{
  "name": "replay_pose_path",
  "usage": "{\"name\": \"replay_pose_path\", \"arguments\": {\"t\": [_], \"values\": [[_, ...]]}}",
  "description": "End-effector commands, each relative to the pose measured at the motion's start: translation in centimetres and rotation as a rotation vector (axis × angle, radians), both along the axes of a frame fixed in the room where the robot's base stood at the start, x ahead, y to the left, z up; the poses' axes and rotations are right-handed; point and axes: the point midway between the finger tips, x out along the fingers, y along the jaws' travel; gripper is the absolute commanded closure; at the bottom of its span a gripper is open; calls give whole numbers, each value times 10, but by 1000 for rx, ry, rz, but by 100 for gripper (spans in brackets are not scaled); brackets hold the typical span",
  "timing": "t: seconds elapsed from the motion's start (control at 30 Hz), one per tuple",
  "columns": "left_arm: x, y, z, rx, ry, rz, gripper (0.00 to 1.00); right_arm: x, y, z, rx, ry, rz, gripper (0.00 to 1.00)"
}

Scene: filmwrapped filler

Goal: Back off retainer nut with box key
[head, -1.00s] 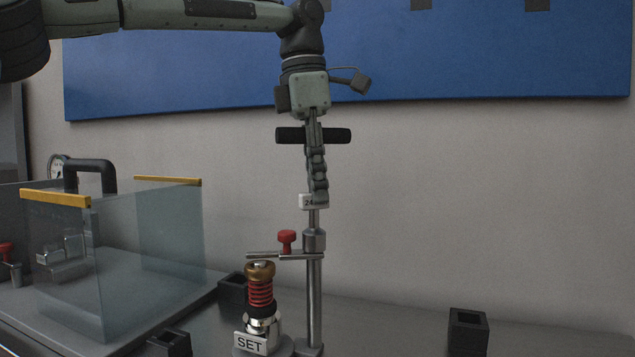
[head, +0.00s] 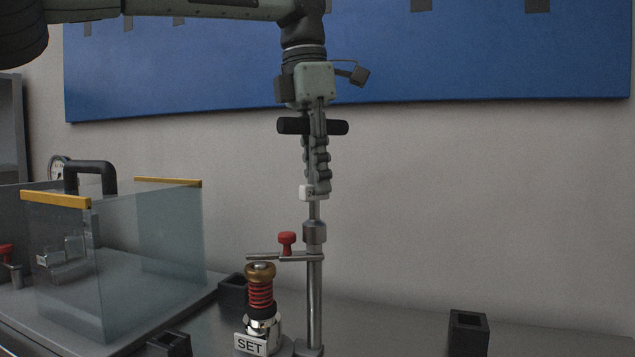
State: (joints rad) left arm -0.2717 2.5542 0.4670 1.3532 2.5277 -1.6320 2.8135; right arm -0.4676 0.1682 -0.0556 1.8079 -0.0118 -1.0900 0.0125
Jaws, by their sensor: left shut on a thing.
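My left gripper (head: 318,185) is shut on the box key, which hangs upright below my arm. Its black crossbar (head: 338,127) shows at the gripper's upper part. A white tag (head: 304,193) sits by the fingertips, and the steel socket end (head: 314,233) is below. The socket is in line with a steel post (head: 315,300); I cannot tell whether they touch. Left of the post, a brass-coloured round nut (head: 260,271) tops a red spring (head: 260,292) on a unit with a "SET" plate (head: 250,345). My right gripper is not in view.
A crossbar with a red knob (head: 286,238) reaches left from the post, above the brass nut. A clear guard (head: 150,260) with a black handle (head: 90,167) stands left. Dark square holders (head: 468,332) stand on the bench. The bench right of the post is mostly clear.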

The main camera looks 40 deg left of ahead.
Motion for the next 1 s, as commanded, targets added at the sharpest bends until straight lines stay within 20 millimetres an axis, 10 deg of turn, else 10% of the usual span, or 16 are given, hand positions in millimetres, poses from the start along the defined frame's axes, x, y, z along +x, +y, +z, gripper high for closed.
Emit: {"name": "replay_pose_path", "arguments": {"t": [1.0], "values": [[0, 0, 45, 0, -1, -12, 100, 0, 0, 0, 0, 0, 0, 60]]}}
